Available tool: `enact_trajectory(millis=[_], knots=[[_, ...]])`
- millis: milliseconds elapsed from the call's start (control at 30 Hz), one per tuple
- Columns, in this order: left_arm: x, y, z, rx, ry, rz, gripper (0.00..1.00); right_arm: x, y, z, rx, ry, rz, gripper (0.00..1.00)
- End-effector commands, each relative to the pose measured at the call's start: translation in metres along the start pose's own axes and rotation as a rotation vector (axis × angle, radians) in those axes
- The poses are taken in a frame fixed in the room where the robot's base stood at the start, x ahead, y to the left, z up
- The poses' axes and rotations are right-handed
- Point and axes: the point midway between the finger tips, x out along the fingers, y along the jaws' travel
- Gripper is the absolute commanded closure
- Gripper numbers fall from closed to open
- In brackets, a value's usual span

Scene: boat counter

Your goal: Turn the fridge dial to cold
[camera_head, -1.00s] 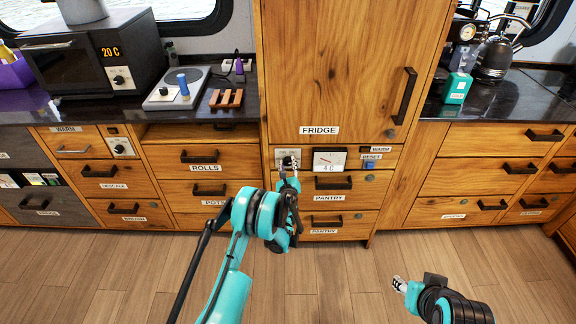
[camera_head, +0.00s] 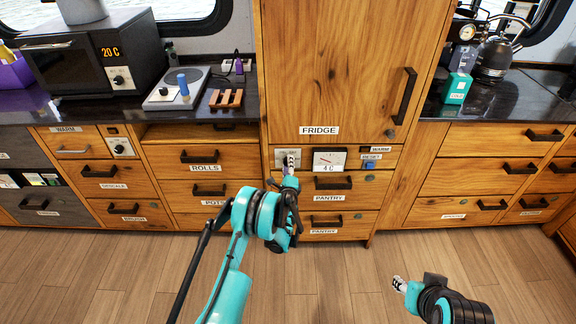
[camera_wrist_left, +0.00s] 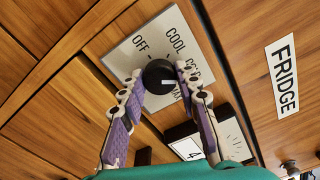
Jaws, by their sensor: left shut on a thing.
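The fridge dial is a black round knob (camera_wrist_left: 158,76) with a white mark, on a pale plate (camera_wrist_left: 140,54). In the left wrist view the plate reads OFF and COOL; further lettering is partly hidden by a finger. The mark lies toward the right finger. My left gripper (camera_wrist_left: 161,78) has a purple-padded finger on each side of the knob and is shut on it. In the head view this gripper (camera_head: 290,161) is at the plate (camera_head: 279,156) below the FRIDGE label and covers the knob. My right gripper (camera_head: 398,283) is low at the right, away from the cabinets.
A gauge (camera_head: 329,159) reading 4 C sits just right of the dial plate. Beyond it are a WARM label and a blue RESET button (camera_head: 369,164). Pantry drawers (camera_head: 334,183) lie below, and the fridge door handle (camera_head: 405,96) is above right.

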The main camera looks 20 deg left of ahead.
Motion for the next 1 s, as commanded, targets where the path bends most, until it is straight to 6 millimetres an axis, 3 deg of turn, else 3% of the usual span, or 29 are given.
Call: enact_trajectory(millis=[600,633,700,1000], knots=[[0.0007,-0.0003,0.0007,-0.043,-0.001,0.000,0.97,-0.0001,0.0000,-0.0001,0.000,0.000,0.000,0.60],[0.0007,-0.0003,0.0007,-0.043,-0.001,0.000,0.66,-0.0001,0.0000,-0.0001,0.000,0.000,0.000,0.60],[0.0007,-0.0003,0.0007,-0.043,-0.001,0.000,0.47,-0.0001,0.0000,-0.0001,0.000,0.000,0.000,0.60],[0.0003,-0.0008,0.0005,-0.043,0.000,0.000,0.47,0.0000,0.0000,0.0000,0.000,0.000,0.000,0.60]])
